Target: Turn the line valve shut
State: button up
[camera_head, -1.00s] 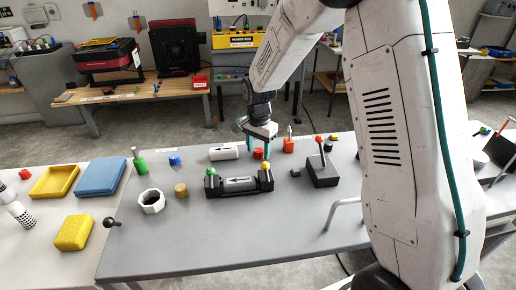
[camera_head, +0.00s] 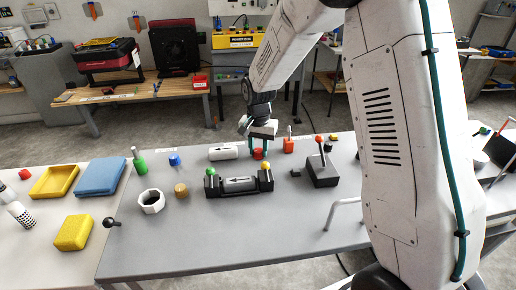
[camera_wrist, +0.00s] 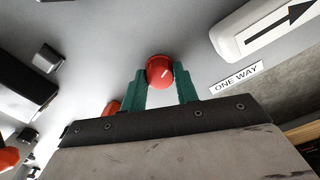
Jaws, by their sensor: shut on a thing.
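A round red knob (camera_wrist: 160,71) with a short white mark on its face is between the two green fingers of my gripper (camera_wrist: 161,82) in the wrist view. It appears to be the line valve. My gripper is shut on it, with a finger at each side. The mark slants up to the right. In the head view the red knob (camera_head: 258,154) sits on the grey table, behind the black cradle, with my gripper (camera_head: 259,148) over it from above. The knob's base is hidden.
A white cylinder with a black arrow (camera_head: 223,152) lies just left of my gripper; a "ONE WAY" label (camera_wrist: 237,78) is beside it. A black cradle (camera_head: 239,187) with green and yellow knobs stands in front.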

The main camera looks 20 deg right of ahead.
aim_at(258, 150)
jog(key=n, duration=1.3)
jog(key=shift+n, duration=0.4)
dwell(0.4)
jog(key=o, duration=1)
notch_tip(258, 150, up, 8)
jog(key=shift+f, duration=0.1)
